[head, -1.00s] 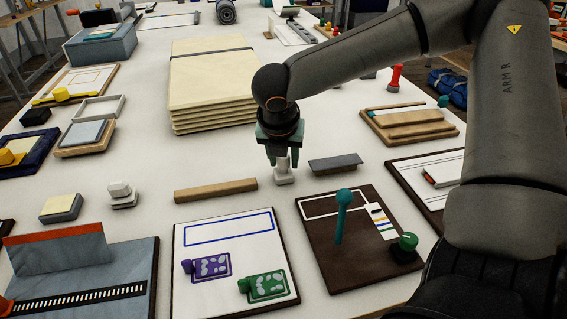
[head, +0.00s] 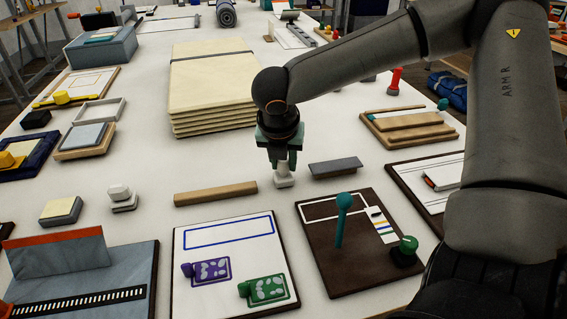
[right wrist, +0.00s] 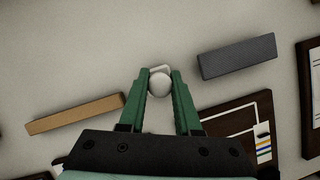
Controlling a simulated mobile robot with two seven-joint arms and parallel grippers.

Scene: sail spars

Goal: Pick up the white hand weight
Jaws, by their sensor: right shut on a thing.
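The white hand weight (head: 284,181) stands on the white table between the wooden bar and the grey bar. My right gripper (head: 283,166) points down over it. In the right wrist view the green fingers of my right gripper (right wrist: 160,88) close on both sides of the rounded top of the white hand weight (right wrist: 159,82). It is shut on the weight, whose base appears to be at table level. Another white knobbed piece (head: 121,196) sits to the left on the table. My left gripper is not in view.
A wooden bar (head: 215,193) lies left of the weight and a grey bar (head: 336,166) lies right. A dark board (head: 330,275) with a teal post (head: 342,215) and a white board (head: 205,288) are in front. A stack of cream sheets (head: 212,85) stands behind.

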